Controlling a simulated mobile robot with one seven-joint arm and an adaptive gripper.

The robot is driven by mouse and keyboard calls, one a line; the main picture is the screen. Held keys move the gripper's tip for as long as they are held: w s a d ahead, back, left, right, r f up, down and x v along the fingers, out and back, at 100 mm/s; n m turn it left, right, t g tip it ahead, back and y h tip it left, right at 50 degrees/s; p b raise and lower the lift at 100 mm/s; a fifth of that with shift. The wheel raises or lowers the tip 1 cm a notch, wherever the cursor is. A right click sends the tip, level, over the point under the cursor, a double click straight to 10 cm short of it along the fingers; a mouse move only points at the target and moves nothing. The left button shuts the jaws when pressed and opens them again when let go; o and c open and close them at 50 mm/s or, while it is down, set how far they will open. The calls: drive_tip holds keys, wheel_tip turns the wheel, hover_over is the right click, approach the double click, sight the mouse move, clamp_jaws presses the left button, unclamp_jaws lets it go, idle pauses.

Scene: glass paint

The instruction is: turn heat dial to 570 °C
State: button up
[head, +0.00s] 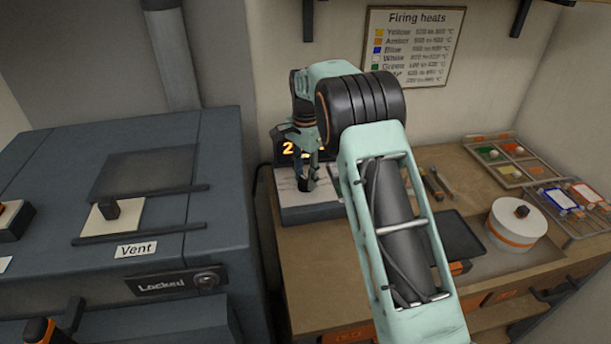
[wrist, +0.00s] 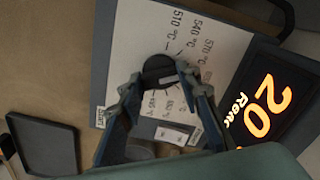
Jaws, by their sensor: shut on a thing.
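The heat dial (wrist: 158,70) is a dark round knob with a white pointer mark, on a pale panel (wrist: 125,60) printed with temperatures such as 510, 540 and 570 °C. In the wrist view my gripper (wrist: 160,82) is shut on the dial, one finger on either side. The pointer mark lies nearly crosswise in the picture; I cannot tell exactly which figure it points to. In the head view my gripper (head: 306,178) reaches down onto the control box (head: 310,213), hiding the dial.
The grey kiln (head: 130,210) with a Locked front stands left of the box. A dark tray (head: 455,238), a white round pot (head: 515,225) and paint trays (head: 510,160) lie to the right on the bench. A Firing heats chart (head: 415,48) hangs behind.

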sight(306, 178)
drive_tip(key=o, duration=1.2)
drive_tip(key=shift+c, duration=0.2)
wheel_tip(306, 178, up, 12)
drive_tip(key=shift+d, duration=0.1)
